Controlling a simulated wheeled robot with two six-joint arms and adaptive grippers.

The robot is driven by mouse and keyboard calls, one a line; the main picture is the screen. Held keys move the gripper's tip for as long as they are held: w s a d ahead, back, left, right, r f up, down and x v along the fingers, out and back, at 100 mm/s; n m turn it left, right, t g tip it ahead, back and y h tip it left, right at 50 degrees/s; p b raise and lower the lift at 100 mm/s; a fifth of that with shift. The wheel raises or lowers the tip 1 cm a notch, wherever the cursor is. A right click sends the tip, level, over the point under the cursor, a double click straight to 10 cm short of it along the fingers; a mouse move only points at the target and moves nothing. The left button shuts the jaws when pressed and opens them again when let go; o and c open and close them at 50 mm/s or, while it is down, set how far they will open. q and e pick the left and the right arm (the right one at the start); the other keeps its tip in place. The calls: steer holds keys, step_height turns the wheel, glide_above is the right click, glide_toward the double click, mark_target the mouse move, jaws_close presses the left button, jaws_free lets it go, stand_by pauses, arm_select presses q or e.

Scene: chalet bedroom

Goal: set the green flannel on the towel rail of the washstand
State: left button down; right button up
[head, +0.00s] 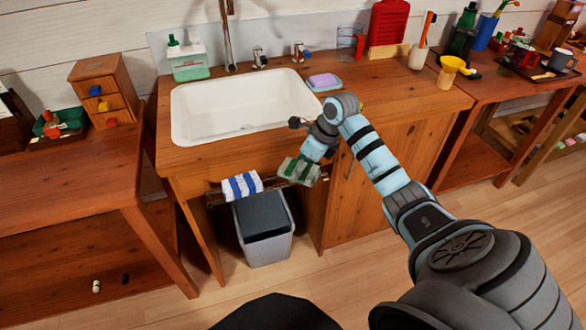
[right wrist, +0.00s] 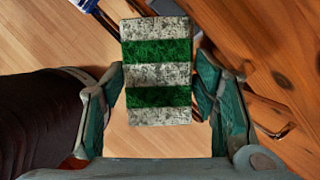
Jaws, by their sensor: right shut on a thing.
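The green flannel (head: 298,170), striped green and grey-white, is at the front of the washstand (head: 390,95), below the basin's front edge. My right gripper (head: 313,157) is shut on it from above. In the right wrist view the flannel (right wrist: 157,75) lies between the two fingers of the gripper (right wrist: 158,85). The towel rail (head: 215,198) runs under the washstand's front. The flannel overlaps the rail's right part in the head view; I cannot tell whether it touches the rail. My left gripper is not in view.
A blue-and-white striped cloth (head: 242,186) hangs on the rail left of the flannel. A grey bin (head: 265,240) stands on the floor below. A white basin (head: 240,107), a soap dish (head: 324,84) and a soap bottle (head: 188,62) are on the washstand's top.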

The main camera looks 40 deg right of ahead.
steer(key=shift+w+a+f+b, duration=0.15)
steer(key=shift+w+a+f, duration=0.15)
steer(key=shift+w, duration=0.25)
steer(key=shift+w+a+f+b, duration=0.15)
steer(key=shift+w+a+f, duration=0.15)
steer(key=shift+w, duration=0.2)
steer(key=shift+d+f, duration=0.1)
steer(key=shift+f, duration=0.1)
steer(key=o, duration=0.8)
steer(key=shift+f, duration=0.1)
steer(key=shift+o, duration=0.2)
